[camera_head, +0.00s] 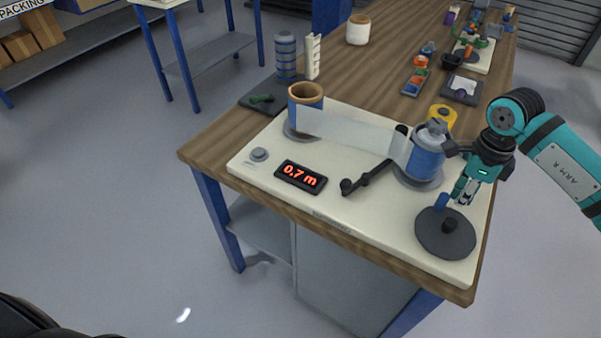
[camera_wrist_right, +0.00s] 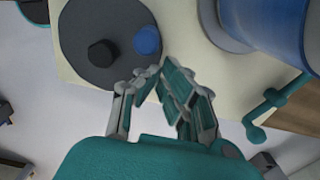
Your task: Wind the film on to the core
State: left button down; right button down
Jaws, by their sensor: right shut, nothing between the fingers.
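A clear film strip (camera_head: 350,133) spans from a brown-rimmed core with a blue side (camera_head: 306,93) on the left to a blue roll (camera_head: 425,155) on the right. A dark crank disc (camera_head: 440,240) lies at the front right of the cream board, with a black hub (camera_head: 450,226) and an upright blue handle (camera_head: 441,201). In the right wrist view the disc (camera_wrist_right: 85,60) and blue handle (camera_wrist_right: 147,40) lie just beyond the fingertips. My right gripper (camera_head: 462,195) is shut and empty, close beside the handle. My left gripper is not in view.
The cream board (camera_head: 265,185) carries a display reading 0.7 m (camera_head: 301,176), a grey knob (camera_head: 259,154) and a black arm (camera_head: 370,176) near the film. A yellow roll (camera_head: 442,115) stands behind the blue roll. Coloured items and other trays lie farther back on the wooden table.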

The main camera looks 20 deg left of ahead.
notch_tip(320, 180, up, 7)
jog(key=p, duration=0.3)
jog(key=shift+f+p, duration=0.15)
jog(key=shift+p, duration=0.15)
dwell(0.5)
